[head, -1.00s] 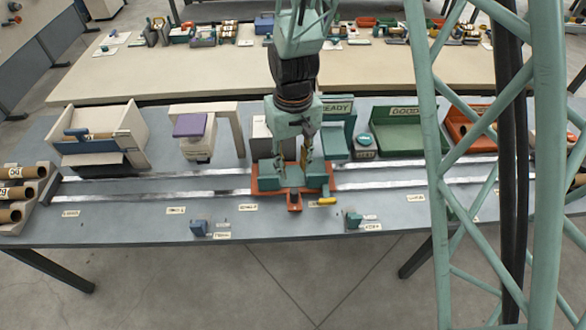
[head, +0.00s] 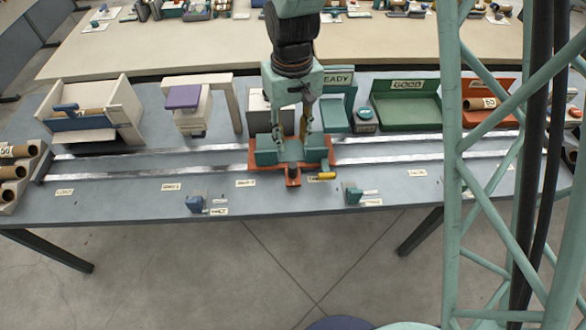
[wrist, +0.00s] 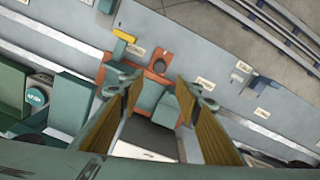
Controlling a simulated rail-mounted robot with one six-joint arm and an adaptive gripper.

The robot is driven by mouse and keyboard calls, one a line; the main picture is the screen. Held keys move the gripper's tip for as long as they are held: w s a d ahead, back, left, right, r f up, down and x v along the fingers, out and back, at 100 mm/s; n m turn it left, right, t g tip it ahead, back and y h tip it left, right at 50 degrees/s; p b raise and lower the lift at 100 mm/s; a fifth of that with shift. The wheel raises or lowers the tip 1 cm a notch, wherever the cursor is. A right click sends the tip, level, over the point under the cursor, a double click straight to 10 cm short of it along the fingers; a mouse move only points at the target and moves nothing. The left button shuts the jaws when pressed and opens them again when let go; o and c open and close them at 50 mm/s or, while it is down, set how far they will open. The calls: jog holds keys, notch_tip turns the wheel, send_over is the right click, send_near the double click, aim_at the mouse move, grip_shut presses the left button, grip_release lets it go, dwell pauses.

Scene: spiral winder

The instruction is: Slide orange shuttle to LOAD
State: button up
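The orange shuttle (head: 293,182) sits across the two metal rails near the middle of the table, with teal blocks on top and a dark knob at its front. It also shows in the wrist view (wrist: 158,47). My gripper (head: 290,147) is over the shuttle, pointing down. In the wrist view my gripper (wrist: 157,85) is open, its fingers apart on either side of the shuttle's teal block. I cannot tell whether they touch it. A small label at the far left of the track (head: 64,192) seems to read LOAD.
Small labels line the table's front. A blue block (head: 194,205) and a teal block (head: 354,195) stand near the front edge. Behind the rails are a cream bin (head: 115,105), a cream arch with a purple block (head: 182,98), and a green GOOD tray (head: 407,115). The rails left of the shuttle look clear.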

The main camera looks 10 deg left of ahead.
aim_at(292, 164)
jog(key=shift+b, duration=0.45)
jog(key=shift+d+f, duration=0.1)
jog(key=shift+f, duration=0.05)
jog(key=shift+f+b, duration=0.55)
jog(key=shift+f, duration=6.15)
jog(key=shift+c, duration=0.7)
grip_shut()
jog(key=shift+a, duration=0.2)
